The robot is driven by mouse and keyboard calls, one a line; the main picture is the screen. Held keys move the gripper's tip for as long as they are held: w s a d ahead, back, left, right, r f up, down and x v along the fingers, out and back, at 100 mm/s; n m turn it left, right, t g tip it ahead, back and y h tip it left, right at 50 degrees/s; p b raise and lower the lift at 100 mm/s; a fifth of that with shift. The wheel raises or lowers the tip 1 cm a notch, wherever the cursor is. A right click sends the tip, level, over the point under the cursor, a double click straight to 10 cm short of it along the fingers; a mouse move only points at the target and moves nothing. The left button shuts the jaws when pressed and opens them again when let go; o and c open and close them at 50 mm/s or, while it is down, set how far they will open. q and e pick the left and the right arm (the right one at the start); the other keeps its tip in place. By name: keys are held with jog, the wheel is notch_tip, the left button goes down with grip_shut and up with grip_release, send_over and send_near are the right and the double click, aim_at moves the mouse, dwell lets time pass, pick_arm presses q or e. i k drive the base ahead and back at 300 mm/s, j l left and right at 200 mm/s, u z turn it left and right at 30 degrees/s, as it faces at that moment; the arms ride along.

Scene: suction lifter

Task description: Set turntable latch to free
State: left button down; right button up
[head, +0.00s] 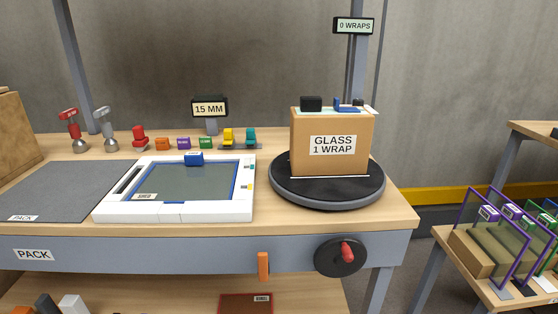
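The round black turntable (285,193) sits at the right of the bench in the head view. A cardboard box (306,160) labelled "GLASS 1 WRAP" stands on it. An orange lever (263,266) points straight down on the bench's front rail; it may be the turntable latch, but no label shows this. To its right on the rail is a black handwheel (330,264) with a red knob (347,251). I cannot tell the latch's setting. Neither of my grippers is in view.
A white tray (105,213) with a glass panel lies left of the turntable, beside a grey mat (70,187). Red and grey suction tools and small coloured blocks line the back. A side table (447,234) holding framed panes stands at right. The space before the front rail looks clear.

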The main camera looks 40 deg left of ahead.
aim_at(263, 270)
jog(key=j+u, duration=0.25)
jog(key=u, duration=0.25)
jog(key=j+u, duration=0.25)
jog(key=u, duration=0.25)
